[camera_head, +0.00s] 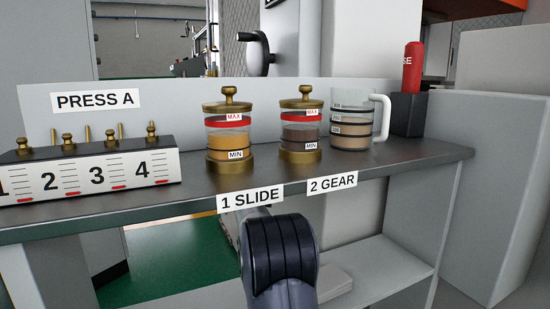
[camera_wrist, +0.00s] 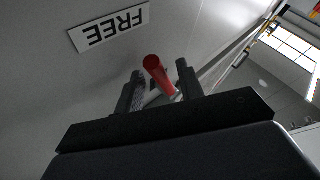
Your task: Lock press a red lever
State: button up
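The red lever (camera_wrist: 158,74) shows in the wrist view as a red round-ended bar, its end facing the camera. My gripper (camera_wrist: 161,80) has its two dark fingers apart, one on each side of the lever. A gap shows between the lever and the left finger; on the right the lever is close to the finger, and I cannot tell if they touch. The lever's base is hidden behind my gripper body. A white sign reading FREE (camera_wrist: 109,27) appears upside down on the grey surface nearby. My gripper is out of the head view.
In the head view, a dark shelf (camera_head: 330,178) carries two brass-capped jars (camera_head: 229,145) (camera_head: 300,137), a measuring jug (camera_head: 350,131) and a numbered white block (camera_head: 100,178). A red cylinder (camera_head: 412,68) stands in a dark box (camera_head: 409,112). A grey cabinet (camera_head: 490,180) stands right.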

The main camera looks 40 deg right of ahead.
jog(key=shift+c, duration=0.2)
grip_shut()
dwell(0.3)
